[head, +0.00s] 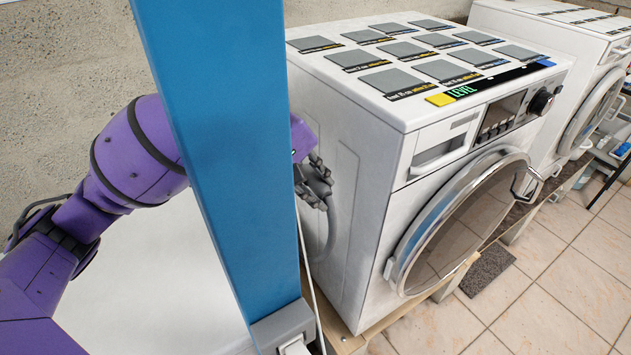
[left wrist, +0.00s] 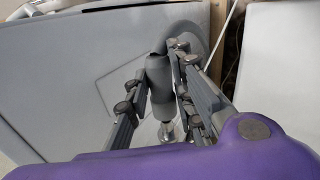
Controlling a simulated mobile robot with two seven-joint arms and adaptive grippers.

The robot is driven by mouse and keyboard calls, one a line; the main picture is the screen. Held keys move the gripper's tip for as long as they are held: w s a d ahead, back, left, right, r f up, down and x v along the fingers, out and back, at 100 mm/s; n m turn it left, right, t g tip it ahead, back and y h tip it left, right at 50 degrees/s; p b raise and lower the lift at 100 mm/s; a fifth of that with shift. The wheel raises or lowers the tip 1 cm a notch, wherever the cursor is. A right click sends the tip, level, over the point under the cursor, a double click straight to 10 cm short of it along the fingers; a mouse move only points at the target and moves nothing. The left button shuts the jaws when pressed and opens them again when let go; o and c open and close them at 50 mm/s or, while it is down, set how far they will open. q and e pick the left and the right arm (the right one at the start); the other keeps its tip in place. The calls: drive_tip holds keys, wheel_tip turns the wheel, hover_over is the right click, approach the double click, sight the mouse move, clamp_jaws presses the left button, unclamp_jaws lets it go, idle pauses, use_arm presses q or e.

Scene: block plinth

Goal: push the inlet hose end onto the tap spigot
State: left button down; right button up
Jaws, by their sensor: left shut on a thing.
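My left gripper (head: 318,183) is beside the near side wall of the white washing machine (head: 350,110), partly hidden behind a blue upright. In the left wrist view the gripper (left wrist: 158,85) is shut on the grey inlet hose end (left wrist: 158,78), with a finger on either side of it. The grey hose (head: 328,238) curves down along the machine's side in the head view. A shiny metal piece that looks like the tap spigot (left wrist: 167,131) lies just beyond the hose end, roughly in line. I cannot tell whether they touch. My right gripper is not in view.
The blue upright (head: 225,130) stands in front of my left arm. A thin pale cord (head: 309,270) runs down beside it. The machine's round door (head: 465,225) faces right. A second white machine (head: 560,45) stands behind. Tiled floor (head: 540,300) lies open at lower right.

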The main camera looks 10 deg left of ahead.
use_arm(q)
drive_tip(key=shift+w+a+b, duration=0.65)
drive_tip(key=shift+w+a, duration=0.8)
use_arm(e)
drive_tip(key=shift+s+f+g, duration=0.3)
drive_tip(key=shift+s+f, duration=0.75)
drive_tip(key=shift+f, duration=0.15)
use_arm(q)
drive_tip(key=c, duration=1.4)
unclamp_jaws()
drive_tip(key=shift+c, duration=0.2)
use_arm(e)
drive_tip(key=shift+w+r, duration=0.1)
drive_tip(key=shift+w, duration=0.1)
